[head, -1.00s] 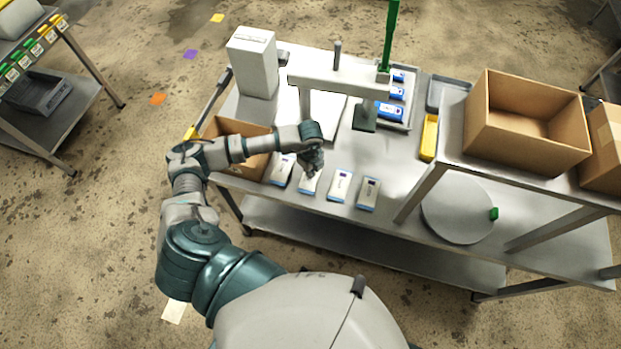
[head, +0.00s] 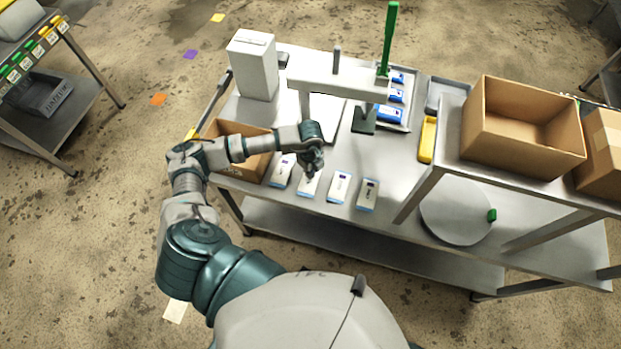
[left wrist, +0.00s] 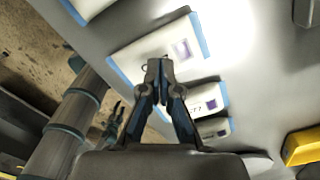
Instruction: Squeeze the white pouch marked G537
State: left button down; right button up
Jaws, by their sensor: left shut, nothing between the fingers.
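Several white pouches with blue edges lie in a row along the table's front edge. My left gripper (head: 314,170) points down over the second pouch from the left (head: 307,187). In the left wrist view its shut, empty fingertips (left wrist: 158,68) overlap that white pouch (left wrist: 138,58); I cannot tell whether they touch it. The neighbouring pouch (head: 339,187) also shows in the left wrist view (left wrist: 211,99), its marking only partly readable. I cannot read G537 on any pouch. A dark gripper (left wrist: 113,118), seemingly my right one, hangs small and unclear beyond the table edge in the wrist view.
A cardboard box (head: 245,160) stands left of the pouches. A beam-like stand with a green post (head: 388,40) is behind them. A grey tray (head: 408,118) holds blue-and-white packs.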

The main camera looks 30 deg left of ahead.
pick_arm(q)
notch_tip(320, 180, up, 6)
jog(key=p, duration=0.4)
jog(key=shift+r, duration=0.15)
jog(key=shift+w, duration=0.1)
